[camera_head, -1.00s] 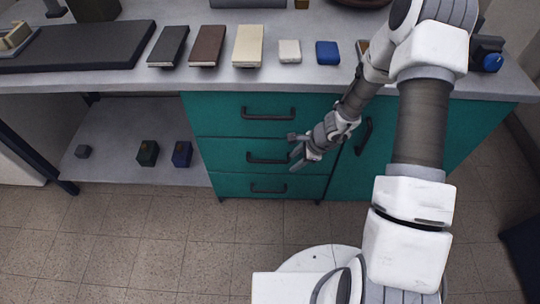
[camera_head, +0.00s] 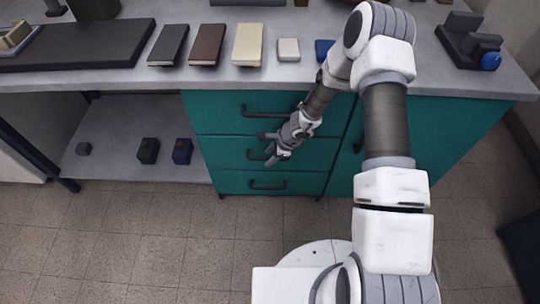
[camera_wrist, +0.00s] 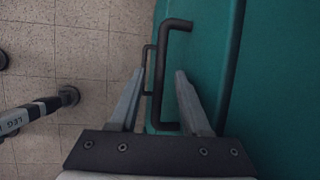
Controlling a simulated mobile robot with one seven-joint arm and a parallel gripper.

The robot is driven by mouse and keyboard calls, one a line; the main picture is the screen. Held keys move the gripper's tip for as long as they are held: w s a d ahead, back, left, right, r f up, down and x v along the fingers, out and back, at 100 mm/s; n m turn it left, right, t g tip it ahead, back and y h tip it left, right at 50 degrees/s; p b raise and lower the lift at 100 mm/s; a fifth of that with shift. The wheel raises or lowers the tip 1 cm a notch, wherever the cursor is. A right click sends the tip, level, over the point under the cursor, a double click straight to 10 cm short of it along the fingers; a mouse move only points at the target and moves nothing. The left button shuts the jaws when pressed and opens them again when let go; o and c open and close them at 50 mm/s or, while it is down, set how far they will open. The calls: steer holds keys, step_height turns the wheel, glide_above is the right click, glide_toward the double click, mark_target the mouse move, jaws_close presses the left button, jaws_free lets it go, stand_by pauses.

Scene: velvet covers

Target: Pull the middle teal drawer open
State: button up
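The middle teal drawer (camera_head: 225,152) sits in the cabinet between an upper and a lower drawer, and its front looks flush with theirs. Its dark bar handle (camera_head: 252,154) is partly hidden by my gripper (camera_head: 267,149). In the wrist view my gripper (camera_wrist: 160,72) is open, one finger on each side of the near dark handle (camera_wrist: 163,80), which appears to be the middle drawer's. A gap shows on both sides, so the fingers are not closed on it. How deep the bar sits between the fingers is hard to tell.
The upper drawer handle (camera_head: 268,110) and lower drawer handle (camera_head: 268,185) are close by. A teal door (camera_head: 420,140) is to the right. The counter (camera_head: 130,80) overhangs above, holding books and small blocks. The tiled floor (camera_head: 150,240) before the drawers is clear.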

jaws_close()
stand_by(1.3)
